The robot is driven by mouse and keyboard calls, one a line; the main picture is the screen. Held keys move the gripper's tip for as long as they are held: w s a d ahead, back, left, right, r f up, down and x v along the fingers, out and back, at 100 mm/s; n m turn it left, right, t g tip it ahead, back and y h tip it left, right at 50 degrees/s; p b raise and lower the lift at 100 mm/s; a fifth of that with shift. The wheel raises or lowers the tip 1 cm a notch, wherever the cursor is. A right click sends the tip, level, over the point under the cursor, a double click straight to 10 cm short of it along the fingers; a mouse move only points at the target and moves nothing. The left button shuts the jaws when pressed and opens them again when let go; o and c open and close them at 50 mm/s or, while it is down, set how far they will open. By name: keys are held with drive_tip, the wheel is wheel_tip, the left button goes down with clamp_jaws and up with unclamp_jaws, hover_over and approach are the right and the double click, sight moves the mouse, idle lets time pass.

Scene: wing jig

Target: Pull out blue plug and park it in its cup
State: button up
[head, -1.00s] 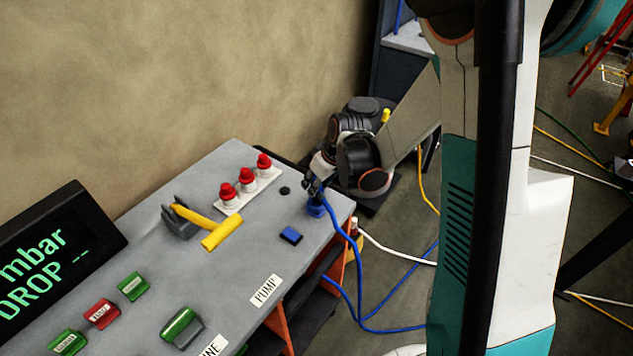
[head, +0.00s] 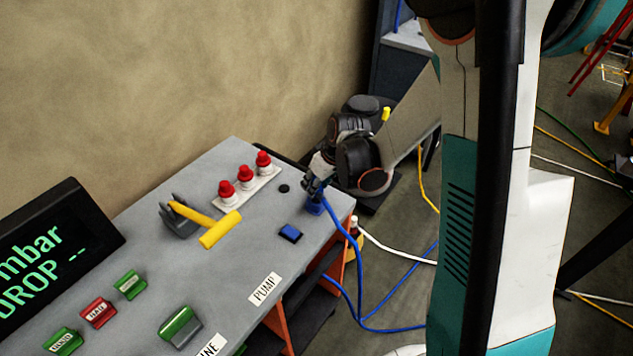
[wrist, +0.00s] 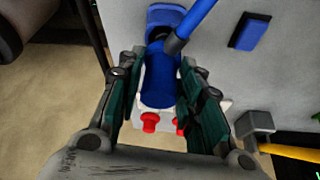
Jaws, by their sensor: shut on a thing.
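The blue plug (wrist: 159,84) is a blue cylinder with a blue cable (wrist: 192,24) coming from it. My gripper (wrist: 157,88) is shut on it, one finger on each side, in the wrist view. In the head view my gripper (head: 314,190) is at the bench's far right corner, and the cable hangs down over the edge. A blue piece (head: 313,207) shows just below the fingers. The wrist view shows a blue rounded part (wrist: 164,14) beyond the plug. I cannot tell whether this is the cup, or whether the plug touches it.
On the grey bench (head: 235,270) are a flat blue block (head: 290,233), a black disc (head: 284,188), several red-topped knobs (head: 246,177) and a yellow-handled lever (head: 205,220). Green and red buttons and a display (head: 55,260) stand nearer. Cables lie on the floor at right.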

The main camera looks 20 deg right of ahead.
drive_tip(key=shift+f+b, duration=1.15)
idle(0.4)
drive_tip(key=o, duration=1.1)
drive_tip(key=v, duration=1.2)
drive_tip(key=shift+w+r, duration=0.1)
